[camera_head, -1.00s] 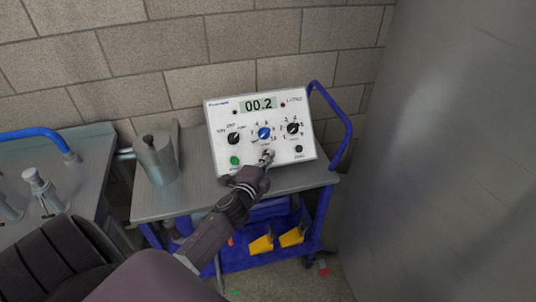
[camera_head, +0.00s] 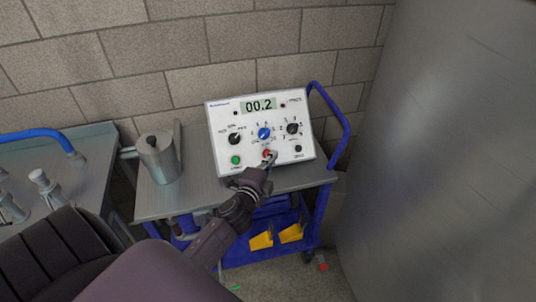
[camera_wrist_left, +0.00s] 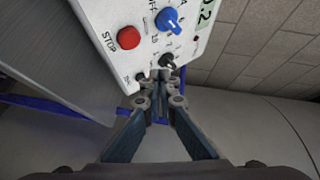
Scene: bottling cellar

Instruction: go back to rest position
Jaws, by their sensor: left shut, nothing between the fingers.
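A white control box (camera_head: 222,128) stands on a grey-topped blue cart against the wall, its display (camera_head: 258,105) reading 00.2. It has a blue knob (camera_head: 264,133), black knobs, a green button (camera_head: 235,160) and a red button (camera_head: 267,153). My left gripper (camera_head: 267,162) is shut and empty, just in front of the box's lower edge near the red button. In the left wrist view the gripper (camera_wrist_left: 160,88) points at the box's edge, with the red STOP button (camera_wrist_left: 128,38) clear of the fingers. My right gripper is not in view.
A metal pitcher (camera_head: 159,157) stands on the cart top (camera_head: 190,199), left of the box. A metal table (camera_head: 92,165) is at the left. A large steel tank (camera_head: 440,160) fills the right. Yellow items (camera_head: 262,241) sit on the cart's lower shelf.

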